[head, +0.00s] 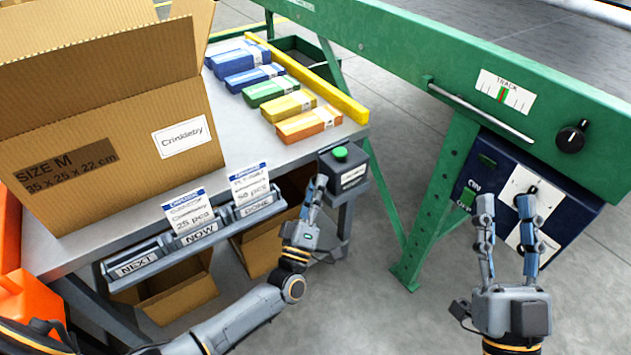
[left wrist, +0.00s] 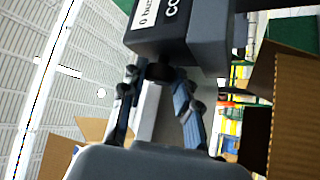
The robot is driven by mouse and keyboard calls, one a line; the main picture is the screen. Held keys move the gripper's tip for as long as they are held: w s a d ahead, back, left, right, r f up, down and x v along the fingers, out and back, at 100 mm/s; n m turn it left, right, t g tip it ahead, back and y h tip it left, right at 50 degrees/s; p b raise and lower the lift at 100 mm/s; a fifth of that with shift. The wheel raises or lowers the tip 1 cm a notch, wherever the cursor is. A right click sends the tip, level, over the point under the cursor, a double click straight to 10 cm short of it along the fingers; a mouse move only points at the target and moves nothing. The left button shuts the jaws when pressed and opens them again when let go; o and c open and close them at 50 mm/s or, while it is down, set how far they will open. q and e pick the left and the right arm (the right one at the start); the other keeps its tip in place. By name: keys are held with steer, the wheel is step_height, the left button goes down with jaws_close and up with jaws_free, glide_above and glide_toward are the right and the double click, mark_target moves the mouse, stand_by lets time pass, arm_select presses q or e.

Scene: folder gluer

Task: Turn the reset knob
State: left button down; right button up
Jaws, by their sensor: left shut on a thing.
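A dark counter box (head: 352,178) with a green button (head: 340,153) on top sits at the table's right corner. My left gripper (head: 316,186) is at the left side of this box. In the left wrist view, the box (left wrist: 185,30) fills the upper middle, and my left gripper (left wrist: 160,88) is shut on a small dark knob (left wrist: 160,71) on it. In the head view the knob is hidden by the fingers. My right gripper (head: 505,203) is open and empty, in front of the machine's blue control panel (head: 580,215).
The green machine frame (head: 465,70) carries another black knob (head: 572,136) beside a track gauge (head: 505,92). A large cardboard box (head: 120,110), several colored bundles (head: 278,90) and a card rack (head: 200,236) are on or at the grey table (head: 225,135). Open floor lies between table and machine.

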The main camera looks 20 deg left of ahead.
step_height(320, 180, down, 17)
steer(key=d+g+h+p, duration=0.3)
steer(key=g+h+p, duration=0.1)
steer(key=g, duration=0.7)
steer(key=s+d+f+m+g+h+p, duration=0.1)
steer(key=s+d+f+g+p, duration=0.15)
steer(key=s+g, duration=0.35)
steer(key=s+d+f+g+h+p, duration=0.1)
steer(key=s+d+f+g+p, duration=0.2)
steer(key=s, duration=0.5)
arm_select(q)
steer(key=shift+s+d+r+n+g+y+p, duration=0.15)
steer(key=shift+n+g+y+p, duration=0.3)
steer(key=shift+n+g+p, duration=0.7)
steer(key=shift+w+a+r+n+g+y+p, duration=0.15)
steer(key=shift+n+g+y+p, duration=0.25)
steer(key=shift+n+g, duration=0.85)
steer(key=shift+s+d+r+n+g+y+p, duration=0.15)
steer(key=shift+n+g+y+p, duration=0.4)
steer(key=shift+n, duration=1.15)
arm_select(e)
step_height(320, 180, down, 18)
steer(key=a+g, duration=0.1)
steer(key=shift+w+a, duration=0.2)
